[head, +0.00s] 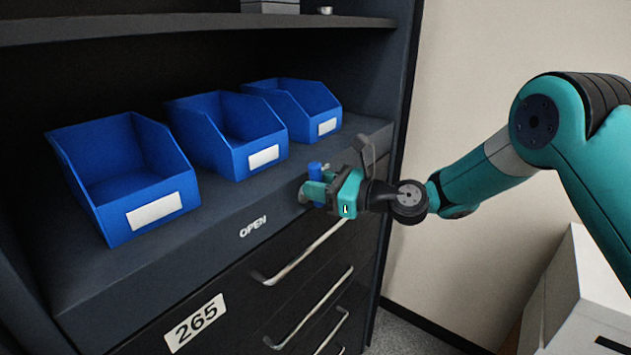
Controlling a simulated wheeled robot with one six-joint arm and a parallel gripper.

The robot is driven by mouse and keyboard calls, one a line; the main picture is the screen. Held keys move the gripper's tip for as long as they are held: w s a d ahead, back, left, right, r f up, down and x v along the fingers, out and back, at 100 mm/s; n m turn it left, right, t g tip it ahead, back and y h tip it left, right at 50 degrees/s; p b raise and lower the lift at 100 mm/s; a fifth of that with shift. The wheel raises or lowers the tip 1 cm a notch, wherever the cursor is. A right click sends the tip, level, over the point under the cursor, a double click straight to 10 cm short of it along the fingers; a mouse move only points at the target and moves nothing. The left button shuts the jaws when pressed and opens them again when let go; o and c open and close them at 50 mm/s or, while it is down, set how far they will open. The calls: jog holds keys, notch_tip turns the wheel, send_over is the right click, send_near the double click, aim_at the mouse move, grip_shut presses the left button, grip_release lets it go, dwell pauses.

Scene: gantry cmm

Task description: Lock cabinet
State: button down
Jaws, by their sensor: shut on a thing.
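The dark cabinet (75,290) fills the left and middle of the view. It has a white "OPEN" marking (253,227) on its front edge and a "265" label (195,322) below. My teal gripper (313,188) is at the cabinet's front edge, right of the marking and above the top drawer handle (300,255). It is shut on a small blue piece (314,168), which shows between and above the fingers. The fingers hide most of this piece and the cabinet face behind it, so I cannot tell whether it sits in a lock.
Three empty-looking blue bins (125,185) stand in a row on the cabinet's ledge, left of and behind my gripper. A shelf (200,27) hangs above them. Lower drawer handles (310,310) stick out below. A white box (590,290) stands at the lower right.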

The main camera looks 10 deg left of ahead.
jog(key=shift+w+d+m+p, duration=0.15)
jog(key=shift+w+m+p, duration=0.15)
jog(key=shift+m, duration=0.6)
jog(key=shift+r, duration=0.1)
jog(key=c, duration=0.9)
grip_release()
jog(key=shift+d, duration=0.1)
jog(key=shift+s+d+f, duration=0.1)
jog(key=shift+d+f, duration=0.1)
jog(key=shift+d, duration=0.05)
jog(key=b+v, duration=1.6)
jog(key=b, duration=0.1)
jog(key=shift+s+d+f, duration=0.15)
jog(key=shift+d+f, duration=0.05)
jog(key=shift+d, duration=0.15)
